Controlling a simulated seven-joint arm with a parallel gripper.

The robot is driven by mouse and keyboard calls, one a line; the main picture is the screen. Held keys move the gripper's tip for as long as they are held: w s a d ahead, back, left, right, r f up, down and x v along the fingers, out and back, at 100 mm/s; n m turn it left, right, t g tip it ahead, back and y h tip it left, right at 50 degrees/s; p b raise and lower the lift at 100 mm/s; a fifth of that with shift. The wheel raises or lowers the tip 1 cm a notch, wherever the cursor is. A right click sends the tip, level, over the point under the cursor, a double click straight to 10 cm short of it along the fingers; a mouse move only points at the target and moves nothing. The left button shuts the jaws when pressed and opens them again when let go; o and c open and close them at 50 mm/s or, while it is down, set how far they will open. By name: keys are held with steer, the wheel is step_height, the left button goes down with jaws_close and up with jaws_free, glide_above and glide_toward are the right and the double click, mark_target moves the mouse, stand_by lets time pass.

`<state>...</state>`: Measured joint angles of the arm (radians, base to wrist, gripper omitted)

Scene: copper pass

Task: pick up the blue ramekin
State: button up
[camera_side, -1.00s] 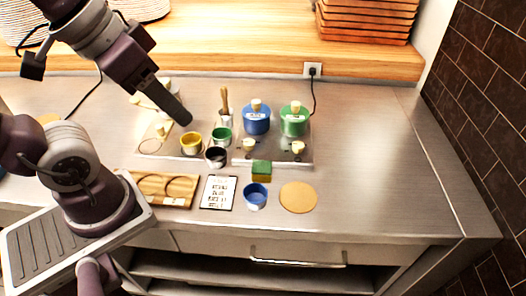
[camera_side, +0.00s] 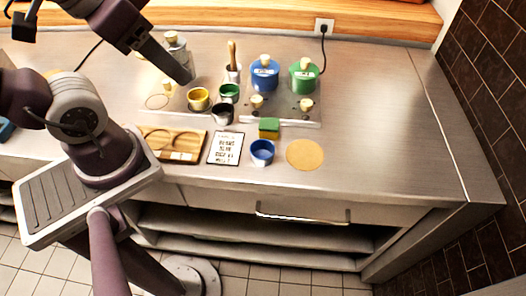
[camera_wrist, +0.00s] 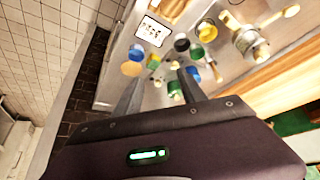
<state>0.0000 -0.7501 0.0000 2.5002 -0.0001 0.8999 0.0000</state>
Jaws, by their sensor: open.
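The blue ramekin (camera_side: 262,152) stands upright on the steel counter, between the printed card (camera_side: 226,148) and a round tan disc (camera_side: 305,155). It also shows small in the wrist view (camera_wrist: 137,50), near the tan disc (camera_wrist: 131,69). My gripper (camera_side: 188,79) is up and to the left of the blue ramekin, over the area near the yellow ramekin (camera_side: 199,99). In the wrist view my gripper (camera_wrist: 162,80) has its two fingers spread apart with nothing held between them. The gripper is well apart from the blue ramekin.
A green and yellow sponge (camera_side: 269,128) sits just behind the blue ramekin. Black (camera_side: 222,114) and green ramekins (camera_side: 229,91), a blue pot (camera_side: 265,75) and a green pot (camera_side: 303,76) stand farther back. A wooden board (camera_side: 172,145) lies left. The counter's right side is clear.

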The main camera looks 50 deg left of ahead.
steer(key=shift+o, duration=1.2)
